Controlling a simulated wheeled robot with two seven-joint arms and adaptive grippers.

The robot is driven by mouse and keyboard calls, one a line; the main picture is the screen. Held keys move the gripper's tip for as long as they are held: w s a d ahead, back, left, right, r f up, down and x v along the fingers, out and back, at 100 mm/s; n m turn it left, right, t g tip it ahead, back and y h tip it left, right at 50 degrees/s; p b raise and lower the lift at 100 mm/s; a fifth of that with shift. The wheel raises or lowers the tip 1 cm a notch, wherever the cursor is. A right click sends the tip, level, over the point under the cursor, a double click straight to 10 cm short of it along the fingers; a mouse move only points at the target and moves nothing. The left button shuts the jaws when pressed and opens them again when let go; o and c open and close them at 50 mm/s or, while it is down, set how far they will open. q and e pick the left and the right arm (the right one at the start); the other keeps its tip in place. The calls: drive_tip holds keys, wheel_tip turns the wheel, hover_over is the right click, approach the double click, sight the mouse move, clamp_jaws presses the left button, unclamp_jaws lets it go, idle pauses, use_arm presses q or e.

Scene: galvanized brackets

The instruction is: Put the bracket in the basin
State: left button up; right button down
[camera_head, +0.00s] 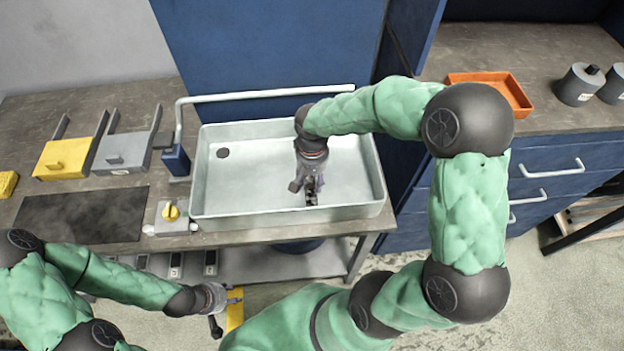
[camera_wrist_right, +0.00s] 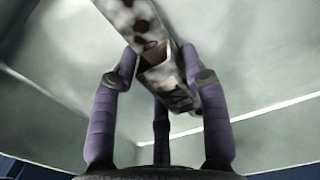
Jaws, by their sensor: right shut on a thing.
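The basin (camera_head: 206,200) is a wide pale sink set on the workbench, with a dark drain hole at its back left. My right gripper (camera_head: 308,186) reaches down inside the basin, toward its front right. It is shut on the grey metal bracket (camera_head: 312,192), which hangs between the fingers. In the right wrist view the perforated, spotted bracket (camera_wrist_right: 155,45) lies between the purple fingers of the gripper (camera_wrist_right: 160,90). I cannot tell whether the bracket touches the basin floor. My left gripper (camera_head: 222,312) is low in front of the bench, beside a yellow piece (camera_head: 235,309); its jaws are unclear.
A pale pipe (camera_head: 265,93) runs above the basin's back edge. Left of it are a yellow block (camera_head: 62,158), a grey block (camera_head: 122,151), a dark mat (camera_head: 80,214) and a yellow-knobbed box (camera_head: 172,214). An orange tray (camera_head: 490,78) stands on the right counter.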

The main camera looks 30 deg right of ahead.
drive_tip(key=shift+f, duration=0.1)
drive_tip(key=shift+f, duration=0.15)
drive_tip(key=c, duration=0.6)
unclamp_jaws()
drive_tip(key=shift+c, duration=0.2)
wheel_tip(320, 180, up, 12)
drive_tip(key=p, duration=0.3)
drive_tip(key=shift+r+p, duration=0.2)
drive_tip(key=shift+p, duration=0.2)
